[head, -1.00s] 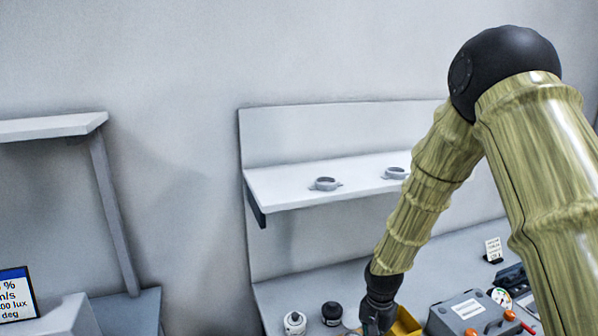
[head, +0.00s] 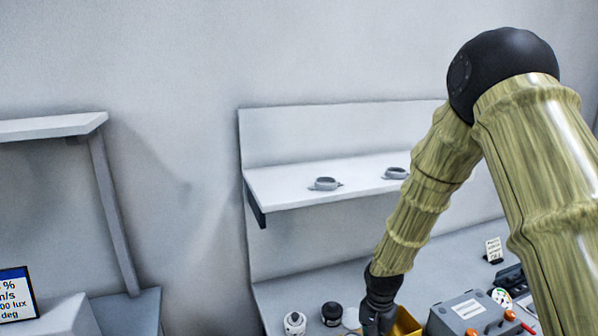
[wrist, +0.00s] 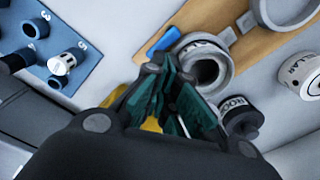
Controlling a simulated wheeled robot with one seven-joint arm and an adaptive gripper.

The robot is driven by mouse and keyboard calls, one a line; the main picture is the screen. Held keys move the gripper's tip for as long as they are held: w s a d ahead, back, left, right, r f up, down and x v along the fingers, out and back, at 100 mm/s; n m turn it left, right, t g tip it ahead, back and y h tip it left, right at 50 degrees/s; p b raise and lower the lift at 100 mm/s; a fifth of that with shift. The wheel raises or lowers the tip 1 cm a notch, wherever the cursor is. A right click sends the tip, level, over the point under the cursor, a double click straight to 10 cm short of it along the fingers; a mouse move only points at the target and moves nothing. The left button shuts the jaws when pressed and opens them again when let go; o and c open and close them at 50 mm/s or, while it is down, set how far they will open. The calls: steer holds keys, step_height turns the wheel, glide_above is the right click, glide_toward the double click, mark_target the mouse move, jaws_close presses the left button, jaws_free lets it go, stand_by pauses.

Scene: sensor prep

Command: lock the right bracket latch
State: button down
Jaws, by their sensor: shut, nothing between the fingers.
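In the wrist view a grey ring bracket (wrist: 208,64) sits on a tan wooden board (wrist: 190,17). A blue latch lever (wrist: 163,42) lies beside the ring, angled outward from it. A second grey ring (wrist: 287,8) is partly cut off at the upper right; no lever shows on it. I cannot tell for sure which bracket is the right one. My gripper (wrist: 166,78) has dark teal pads, is shut and empty, and overlaps the near edge of the ring in view. Contact cannot be told. In the head view my gripper (head: 376,322) is low, beside a yellow box (head: 406,323).
A black sensor (wrist: 240,118) and a white one (wrist: 302,74) stand close by the ring. A blue numbered panel (wrist: 35,45) with fittings is at the left. In the head view a grey case (head: 466,314) is right of the box, and a shelf (head: 300,190) is above.

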steer(key=shift+f+b, duration=0.35)
steer(key=shift+f, duration=0.65)
stand_by(0.6)
steer(key=shift+s+d, duration=0.1)
steer(key=shift+s, duration=0.2)
